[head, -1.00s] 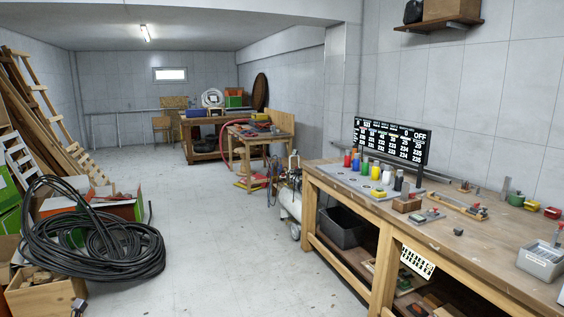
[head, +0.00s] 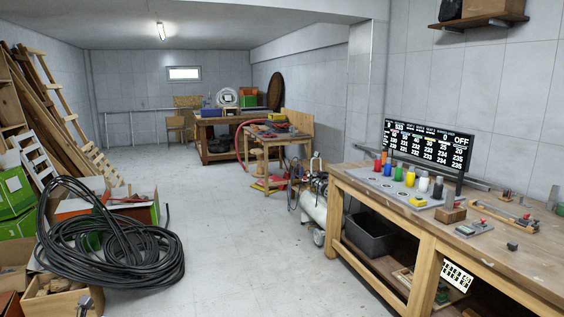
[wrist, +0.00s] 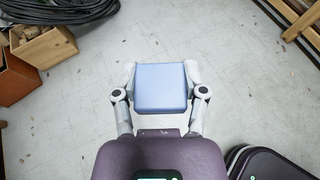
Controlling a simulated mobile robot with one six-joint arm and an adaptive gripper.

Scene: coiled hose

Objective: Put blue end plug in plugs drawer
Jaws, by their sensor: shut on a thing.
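In the wrist view, my gripper (wrist: 160,70) is shut on a light blue, square-faced block, the blue end plug (wrist: 161,90). One grey finger lies against each side of it. The plug is held above the pale floor, with its flat face toward the camera. Its underside is hidden. I cannot make out a plugs drawer in either view.
A long wooden workbench (head: 427,232) runs along the right with a row of coloured bottles and a display board (head: 428,146). A black hose coil (head: 110,245) lies at left over boxes. A second table (head: 265,138) stands farther back. The middle floor is clear.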

